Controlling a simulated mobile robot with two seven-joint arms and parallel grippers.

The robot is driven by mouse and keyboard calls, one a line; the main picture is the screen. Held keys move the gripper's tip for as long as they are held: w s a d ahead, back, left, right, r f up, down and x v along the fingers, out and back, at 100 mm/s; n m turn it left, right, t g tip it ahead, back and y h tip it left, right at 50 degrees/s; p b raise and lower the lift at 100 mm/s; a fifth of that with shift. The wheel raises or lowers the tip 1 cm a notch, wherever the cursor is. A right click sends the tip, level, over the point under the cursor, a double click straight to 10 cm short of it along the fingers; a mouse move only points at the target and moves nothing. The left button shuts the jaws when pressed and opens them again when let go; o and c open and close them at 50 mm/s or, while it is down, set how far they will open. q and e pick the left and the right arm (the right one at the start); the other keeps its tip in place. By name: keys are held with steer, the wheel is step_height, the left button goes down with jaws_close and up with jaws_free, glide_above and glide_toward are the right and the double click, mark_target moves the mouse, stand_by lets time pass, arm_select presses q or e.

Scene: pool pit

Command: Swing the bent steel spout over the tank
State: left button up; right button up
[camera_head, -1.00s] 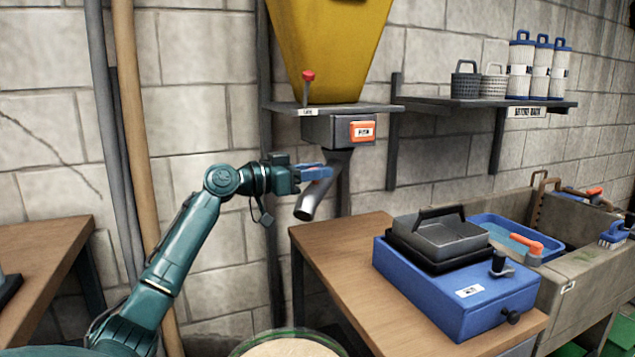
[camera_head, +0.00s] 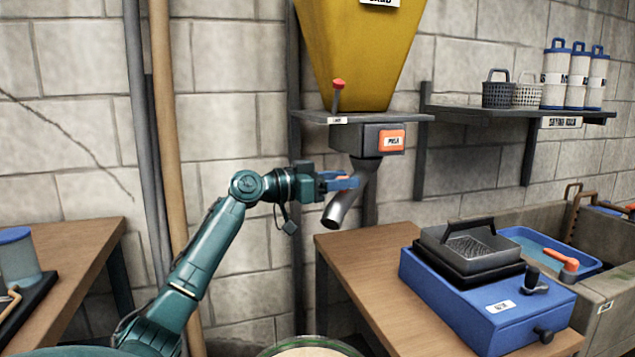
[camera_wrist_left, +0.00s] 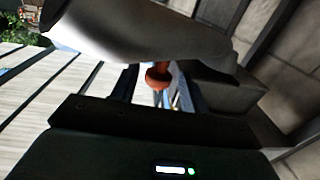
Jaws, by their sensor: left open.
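The bent steel spout (camera_head: 345,207) hangs below the grey box under the yellow hopper, its open end pointing down and left. A round, green-rimmed vessel (camera_head: 268,351), which may be the tank, shows only its top at the bottom edge, with pale contents. My left gripper (camera_head: 345,182) is open beside the upper spout; contact cannot be told. In the left wrist view the spout (camera_wrist_left: 150,35) crosses the top, close to the fingers, with a red knob (camera_wrist_left: 157,77) between them. My right gripper is not in view.
A wooden table (camera_head: 350,255) holds a blue machine (camera_head: 490,305) right of the spout. Pipes stand left. A shelf (camera_head: 520,112) and sink are right.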

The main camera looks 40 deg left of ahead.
arm_select(q)
steer(key=b+v, duration=0.1)
steer(key=v, duration=1.1)
steer(key=shift+s+a, duration=0.15)
steer(key=shift+s, duration=0.1)
